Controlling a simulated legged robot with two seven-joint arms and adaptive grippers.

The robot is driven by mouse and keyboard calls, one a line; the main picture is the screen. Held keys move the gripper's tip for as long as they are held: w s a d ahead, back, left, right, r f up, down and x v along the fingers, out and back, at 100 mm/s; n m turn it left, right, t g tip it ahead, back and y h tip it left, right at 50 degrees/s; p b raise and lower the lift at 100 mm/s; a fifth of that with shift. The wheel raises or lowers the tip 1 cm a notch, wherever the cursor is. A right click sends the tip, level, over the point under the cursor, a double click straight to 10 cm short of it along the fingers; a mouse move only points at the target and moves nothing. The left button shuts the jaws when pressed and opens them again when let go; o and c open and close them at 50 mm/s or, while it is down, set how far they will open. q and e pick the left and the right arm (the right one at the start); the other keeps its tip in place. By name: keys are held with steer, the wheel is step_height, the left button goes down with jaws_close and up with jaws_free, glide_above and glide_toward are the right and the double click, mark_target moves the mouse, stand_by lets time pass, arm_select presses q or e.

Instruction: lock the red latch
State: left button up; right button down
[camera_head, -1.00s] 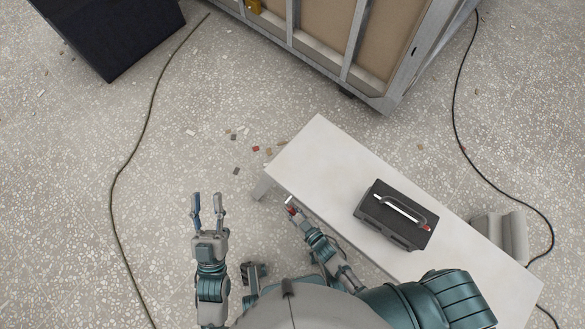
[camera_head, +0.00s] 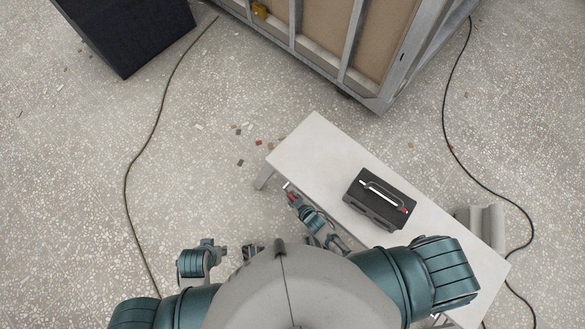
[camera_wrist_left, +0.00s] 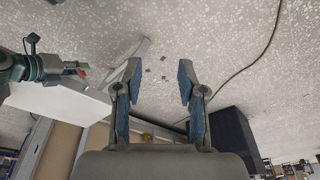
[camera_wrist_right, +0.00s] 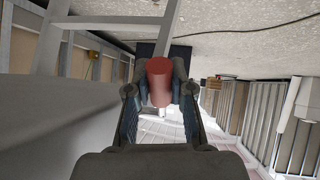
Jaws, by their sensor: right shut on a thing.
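My right gripper (camera_head: 289,189) is beside the table's left edge, near its far-left corner. It is shut on a red cylinder (camera_wrist_right: 160,82), which the right wrist view shows between the fingertips, with a pale, shiny piece under it. I cannot tell what the cylinder belongs to. A small red part (camera_head: 404,210) sits on the right end of the dark toolbox (camera_head: 365,207), near its handle; I cannot tell if it is a latch. My left gripper (camera_wrist_left: 158,76) is open and empty in the left wrist view, and its fingers are not clear in the head view.
The white table (camera_head: 315,140) carries the toolbox. A metal-framed panel (camera_head: 335,45) with a yellow part (camera_head: 260,11) stands behind, with a black box (camera_head: 130,35) at the far left. Cables (camera_head: 133,160) and small chips lie on the floor. The floor left of the table is mostly open.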

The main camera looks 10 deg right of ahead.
steer(key=r+g+p, duration=0.1)
steer(key=p, duration=0.2)
steer(key=shift+s+d+r+h, duration=0.1)
steer(key=shift+d+r+h, duration=0.1)
steer(key=shift+h, duration=0.2)
steer(key=g+p, duration=0.1)
steer(key=p, duration=0.1)
steer(key=g+h+p, duration=0.1)
steer(key=p, duration=0.1)
steer(key=shift+s+d+r+n, duration=0.1)
steer(key=shift+s+r+n, duration=0.2)
steer(key=shift+s+r, duration=0.1)
arm_select(q)
steer(key=s+f, duration=0.2)
steer(key=f, duration=0.8)
steer(key=s+f, duration=0.2)
steer(key=f, duration=0.9)
steer(key=shift+f+g+p, duration=0.2)
steer(key=shift+g+p, duration=0.2)
arm_select(e)
steer(key=shift+g+h, duration=0.3)
steer(key=shift+g, duration=0.1)
arm_select(q)
steer(key=shift+s+a, duration=0.1)
